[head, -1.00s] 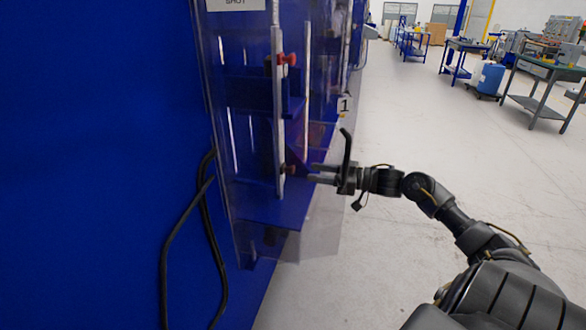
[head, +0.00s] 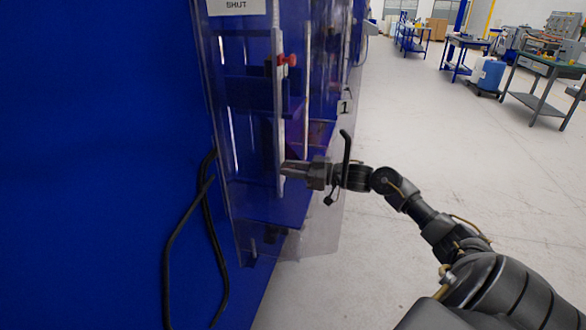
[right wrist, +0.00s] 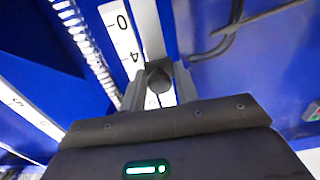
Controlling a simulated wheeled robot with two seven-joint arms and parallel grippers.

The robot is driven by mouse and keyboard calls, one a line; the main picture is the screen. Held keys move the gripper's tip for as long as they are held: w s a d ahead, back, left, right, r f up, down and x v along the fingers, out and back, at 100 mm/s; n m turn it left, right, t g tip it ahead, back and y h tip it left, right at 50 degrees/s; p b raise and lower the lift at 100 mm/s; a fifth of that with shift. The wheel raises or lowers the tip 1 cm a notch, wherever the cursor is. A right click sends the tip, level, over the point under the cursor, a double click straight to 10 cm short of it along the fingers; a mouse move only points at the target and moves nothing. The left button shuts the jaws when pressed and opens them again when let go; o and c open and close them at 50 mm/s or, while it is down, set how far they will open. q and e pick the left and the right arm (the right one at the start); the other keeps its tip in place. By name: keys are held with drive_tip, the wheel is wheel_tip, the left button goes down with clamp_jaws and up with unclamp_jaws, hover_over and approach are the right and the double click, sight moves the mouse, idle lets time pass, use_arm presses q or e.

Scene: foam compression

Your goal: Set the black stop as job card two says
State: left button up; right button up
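A red knob (head: 288,60) sits higher on that rail. My left gripper is out of view. No job card two is legible.
A clear panel (head: 320,225) encloses the blue frame around the rail. Black cables (head: 168,250) hang at left. Open floor (head: 400,250) lies to the right.

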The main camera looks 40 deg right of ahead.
clamp_jaws()
wheel_tip(320, 180, up, 13)
drive_tip(key=p, duration=1)
drive_tip(key=shift+d+f, duration=0.15)
drive_tip(key=shift+o, duration=0.8)
unclamp_jaws()
drive_tip(key=shift+o, duration=1)
